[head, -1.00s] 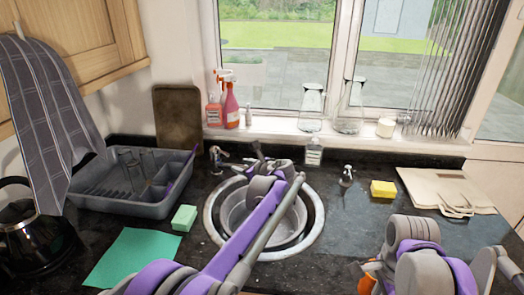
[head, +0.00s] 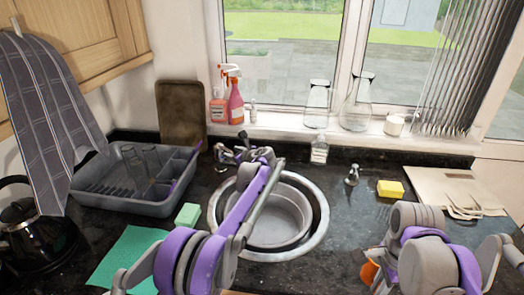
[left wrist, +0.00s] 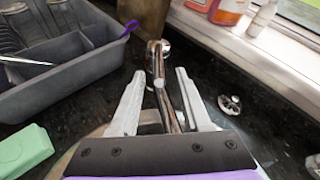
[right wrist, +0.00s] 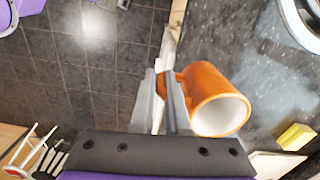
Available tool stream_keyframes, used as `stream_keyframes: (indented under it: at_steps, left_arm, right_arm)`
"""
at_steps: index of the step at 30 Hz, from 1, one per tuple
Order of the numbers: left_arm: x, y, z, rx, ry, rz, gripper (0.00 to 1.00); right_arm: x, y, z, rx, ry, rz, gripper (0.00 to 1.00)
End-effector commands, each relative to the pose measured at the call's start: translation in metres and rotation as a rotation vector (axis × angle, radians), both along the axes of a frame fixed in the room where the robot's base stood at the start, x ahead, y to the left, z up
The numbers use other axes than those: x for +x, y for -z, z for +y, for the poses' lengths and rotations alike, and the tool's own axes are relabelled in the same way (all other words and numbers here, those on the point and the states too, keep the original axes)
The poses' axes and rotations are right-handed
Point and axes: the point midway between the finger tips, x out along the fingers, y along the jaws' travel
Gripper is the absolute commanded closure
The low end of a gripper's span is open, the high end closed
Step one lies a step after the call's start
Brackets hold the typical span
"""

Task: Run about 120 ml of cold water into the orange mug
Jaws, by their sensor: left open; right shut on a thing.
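The orange mug (right wrist: 220,90) is in my right gripper (right wrist: 166,75), with its open mouth turned toward the camera in the right wrist view. The jaws grip its left side; the exact grip on the handle is hidden. In the head view only a bit of the mug (head: 369,271) shows beside my right arm, at the counter's front. My left gripper (left wrist: 158,78) is open, its fingers on either side of the chrome tap (left wrist: 157,55) in the left wrist view. In the head view the tap (head: 224,152) stands behind the round sink (head: 318,235), partly hidden by my left gripper (head: 250,155).
A grey dish rack (head: 120,200) stands left of the sink, with a green sponge (head: 188,214) near it. A chrome fitting (left wrist: 230,105) lies right of the tap. A soap bottle (head: 319,150) and yellow sponge (head: 390,188) are behind and right. No water stream shows.

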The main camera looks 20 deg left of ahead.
Motion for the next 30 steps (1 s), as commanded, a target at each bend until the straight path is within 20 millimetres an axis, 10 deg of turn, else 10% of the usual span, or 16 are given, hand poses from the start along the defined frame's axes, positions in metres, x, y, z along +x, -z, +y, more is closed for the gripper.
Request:
stream_keyframes:
  at_steps: [13, 21, 30]
  left_arm:
    - [0.007, 0.0057, 0.0109, -0.001, 0.0, -0.001, 0.52]
    - [0.007, 0.0056, 0.0106, -0.001, 0.0, -0.001, 0.97]
    - [0.007, 0.0055, 0.0106, -0.001, 0.0, -0.001, 1.0]
  right_arm:
    - [0.0008, -0.0026, 0.0, 0.0, 0.0, -0.002, 1.0]
    - [0.0008, -0.0026, 0.0, 0.0, 0.0, -0.002, 1.0]
    - [0.0008, -0.0026, 0.0, 0.0, 0.0, -0.002, 1.0]
